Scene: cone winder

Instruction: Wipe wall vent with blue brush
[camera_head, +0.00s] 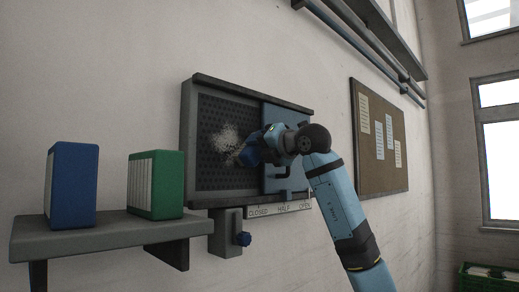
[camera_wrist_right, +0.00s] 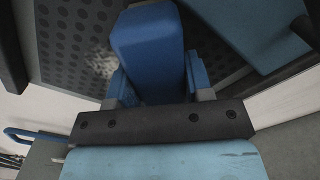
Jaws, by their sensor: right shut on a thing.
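The wall vent (camera_head: 216,180) is a dark perforated panel in a grey frame on the wall. A blue sliding cover (camera_head: 286,182) with a handle covers its right part. A pale dusty patch (camera_head: 226,138) lies on the panel's upper middle. My right gripper (camera_head: 258,150) is in front of the panel, just right of and below the patch. It is shut on the blue brush (camera_wrist_right: 148,50), whose body fills the space between the fingers in the right wrist view. The dust also shows left of the brush there (camera_wrist_right: 100,64). Whether bristles touch the panel is hidden. My left gripper is not in view.
A grey shelf (camera_head: 110,234) at lower left carries a blue binder (camera_head: 72,184) and a green binder (camera_head: 156,184). Pipes (camera_head: 370,45) and a notice board (camera_head: 380,140) are at right.

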